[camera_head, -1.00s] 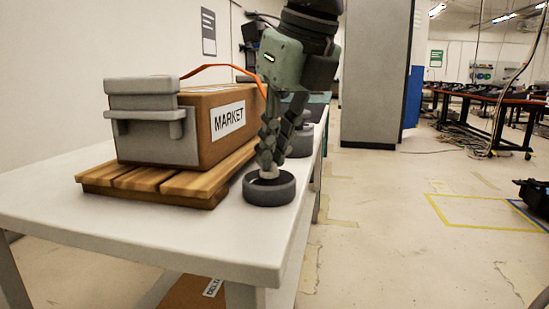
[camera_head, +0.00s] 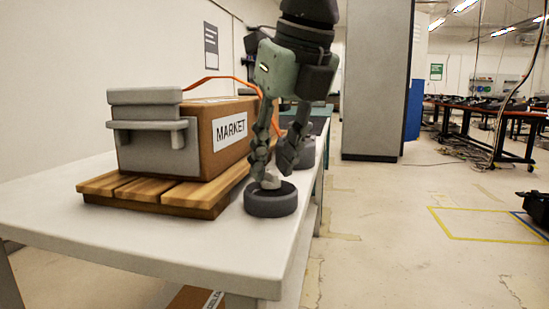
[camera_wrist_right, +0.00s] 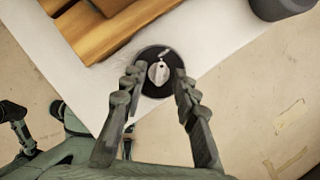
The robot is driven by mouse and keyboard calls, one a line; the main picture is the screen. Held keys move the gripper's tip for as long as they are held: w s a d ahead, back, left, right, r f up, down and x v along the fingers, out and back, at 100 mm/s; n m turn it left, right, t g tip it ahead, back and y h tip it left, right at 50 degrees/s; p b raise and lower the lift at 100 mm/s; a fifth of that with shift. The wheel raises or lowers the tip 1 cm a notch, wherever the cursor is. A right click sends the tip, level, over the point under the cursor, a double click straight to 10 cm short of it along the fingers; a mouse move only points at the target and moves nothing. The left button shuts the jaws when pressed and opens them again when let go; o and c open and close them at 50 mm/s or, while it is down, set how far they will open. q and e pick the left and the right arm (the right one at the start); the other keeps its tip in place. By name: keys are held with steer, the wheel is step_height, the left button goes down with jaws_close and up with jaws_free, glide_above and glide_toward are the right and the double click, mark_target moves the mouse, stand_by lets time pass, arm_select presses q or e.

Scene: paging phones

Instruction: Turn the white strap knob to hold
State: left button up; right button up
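The white strap knob (camera_head: 269,183) stands in a dark round base (camera_head: 271,205) near the table's right edge. The right wrist view shows the knob (camera_wrist_right: 158,73) as a pale, pointed shape with a small white mark beside it on the dark disc. I cannot read any hold label. My right gripper (camera_head: 274,174) points down over the base. Its fingers (camera_wrist_right: 156,80) are apart, one on each side of the knob, with a gap visible around it. My left gripper does not show in the head view.
A brown MARKET box (camera_head: 229,132) with a grey bracketed block (camera_head: 147,140) sits on a wooden pallet (camera_head: 160,192), close left of the knob. An orange strap (camera_head: 222,78) runs over the box. Another dark round object (camera_head: 306,153) stands behind.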

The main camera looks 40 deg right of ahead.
steer(key=v, duration=1.2)
stand_by(0.6)
